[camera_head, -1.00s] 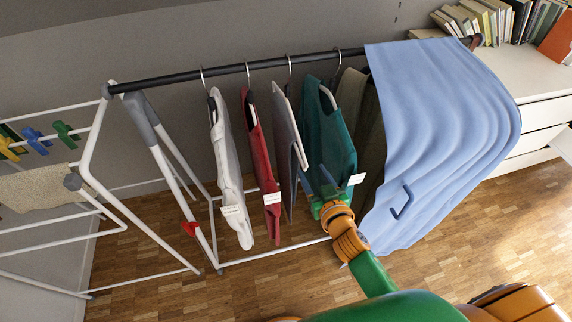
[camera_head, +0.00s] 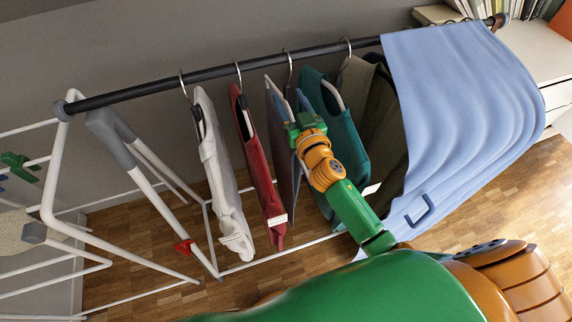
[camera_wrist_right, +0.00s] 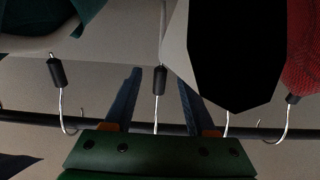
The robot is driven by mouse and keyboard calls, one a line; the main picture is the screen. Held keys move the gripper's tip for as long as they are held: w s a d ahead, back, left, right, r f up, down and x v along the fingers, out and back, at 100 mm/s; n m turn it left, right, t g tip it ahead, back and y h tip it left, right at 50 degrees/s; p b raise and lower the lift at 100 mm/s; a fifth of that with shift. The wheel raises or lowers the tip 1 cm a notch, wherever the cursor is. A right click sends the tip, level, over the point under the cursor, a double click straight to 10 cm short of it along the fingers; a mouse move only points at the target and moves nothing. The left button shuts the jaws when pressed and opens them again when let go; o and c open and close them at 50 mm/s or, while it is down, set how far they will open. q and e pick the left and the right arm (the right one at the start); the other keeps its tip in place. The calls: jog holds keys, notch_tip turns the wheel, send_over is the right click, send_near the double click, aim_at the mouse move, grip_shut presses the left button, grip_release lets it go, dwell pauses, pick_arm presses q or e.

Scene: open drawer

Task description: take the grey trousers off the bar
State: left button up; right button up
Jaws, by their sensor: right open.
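The grey trousers (camera_head: 281,140) hang folded on a hanger from the dark bar (camera_head: 215,72), between a red garment (camera_head: 258,165) and a teal garment (camera_head: 343,135). My right gripper (camera_head: 289,98) is at the upper part of the grey trousers, below the bar, and hides part of them. In the right wrist view my right gripper (camera_wrist_right: 159,80) has its two blue fingers apart, with a hanger's black neck and metal hook (camera_wrist_right: 158,82) showing between them. I cannot tell whether the fingers touch it. My left gripper is not in view.
A white garment (camera_head: 220,175) hangs left of the red one. Dark olive clothes (camera_head: 378,130) and a large blue cloth (camera_head: 460,100) hang to the right. A white drying rack (camera_head: 60,235) stands at the left. The white drawer unit (camera_head: 560,95) is at the right.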

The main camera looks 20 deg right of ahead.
jog(key=shift+w, duration=0.2)
jog(key=shift+s, duration=0.1)
jog(key=shift+c, duration=0.9)
grip_shut()
